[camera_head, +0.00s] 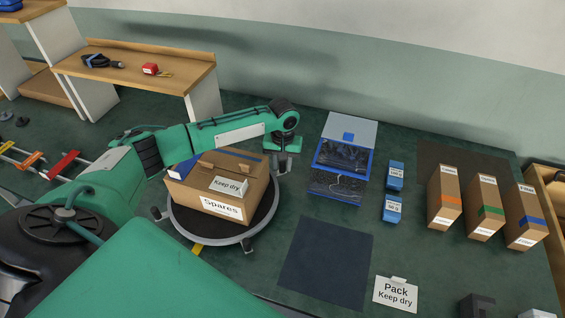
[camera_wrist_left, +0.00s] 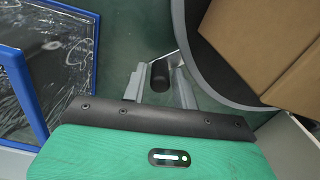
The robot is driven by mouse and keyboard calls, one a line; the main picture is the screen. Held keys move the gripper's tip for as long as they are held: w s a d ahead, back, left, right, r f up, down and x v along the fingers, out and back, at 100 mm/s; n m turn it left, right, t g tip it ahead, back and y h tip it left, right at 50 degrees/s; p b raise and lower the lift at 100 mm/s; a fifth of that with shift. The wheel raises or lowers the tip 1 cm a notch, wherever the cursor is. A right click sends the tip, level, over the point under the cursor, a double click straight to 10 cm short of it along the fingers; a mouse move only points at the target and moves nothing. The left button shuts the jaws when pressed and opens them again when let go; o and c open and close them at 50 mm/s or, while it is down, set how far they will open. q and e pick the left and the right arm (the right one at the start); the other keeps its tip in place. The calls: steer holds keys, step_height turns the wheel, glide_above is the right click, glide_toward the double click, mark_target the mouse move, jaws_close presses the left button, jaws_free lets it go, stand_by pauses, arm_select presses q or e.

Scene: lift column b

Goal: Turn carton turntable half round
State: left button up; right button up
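The round turntable (camera_head: 230,236) has a dark top, a grey rim and knobs sticking out around it. A brown carton (camera_head: 236,182) labelled "Spares" and "Keep dry" sits on it. My left gripper (camera_head: 282,164) is at the far right side of the turntable, pointing down. In the left wrist view its fingers (camera_wrist_left: 160,84) are apart, on either side of a black knob (camera_wrist_left: 159,76), with gaps visible. The turntable rim (camera_wrist_left: 213,78) and carton (camera_wrist_left: 265,40) are at the right there. My right gripper is not in view.
A blue-edged open case (camera_head: 340,185) stands right of the left gripper. Small blue boxes (camera_head: 392,208) and several tall cartons (camera_head: 443,197) stand farther right. A yellow mark (camera_head: 197,248) shows by the turntable.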

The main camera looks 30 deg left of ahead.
arm_select(q)
steer(key=shift+f, duration=0.1)
jaws_close()
steer(key=shift+a, duration=0.2)
